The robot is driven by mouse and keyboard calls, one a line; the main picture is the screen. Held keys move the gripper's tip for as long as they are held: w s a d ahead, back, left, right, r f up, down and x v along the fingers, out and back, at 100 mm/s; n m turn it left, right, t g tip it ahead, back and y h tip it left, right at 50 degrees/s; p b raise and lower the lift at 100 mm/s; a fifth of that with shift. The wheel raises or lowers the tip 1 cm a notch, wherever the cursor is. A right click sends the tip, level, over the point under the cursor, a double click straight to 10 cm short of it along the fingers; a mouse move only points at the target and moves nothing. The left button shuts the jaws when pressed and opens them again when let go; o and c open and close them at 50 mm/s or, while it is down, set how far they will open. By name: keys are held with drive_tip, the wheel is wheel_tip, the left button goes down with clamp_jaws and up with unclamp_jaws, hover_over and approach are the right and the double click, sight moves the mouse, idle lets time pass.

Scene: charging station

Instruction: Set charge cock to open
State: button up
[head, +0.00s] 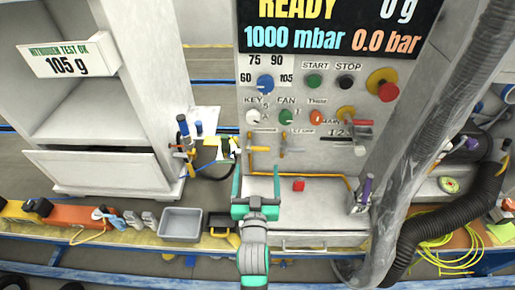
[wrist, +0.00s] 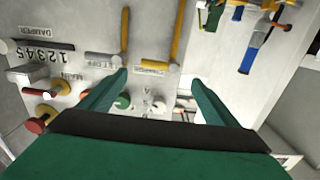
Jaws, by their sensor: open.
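Knobs and START and STOP buttons (head: 314,81) sit higher on the panel. A red button (head: 298,185) is on the ledge right of my gripper. Blue-handled tools (head: 184,130) hang at the left. A grey hose (head: 440,130) crosses the right side.

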sight(258, 150)
drive_tip(key=w, duration=0.9)
drive_tip(key=shift+w+d, duration=0.1)
drive_tip(key=shift+w, duration=0.7)
drive_tip(key=c, duration=1.5)
drive_tip(key=shift+w, duration=0.1)
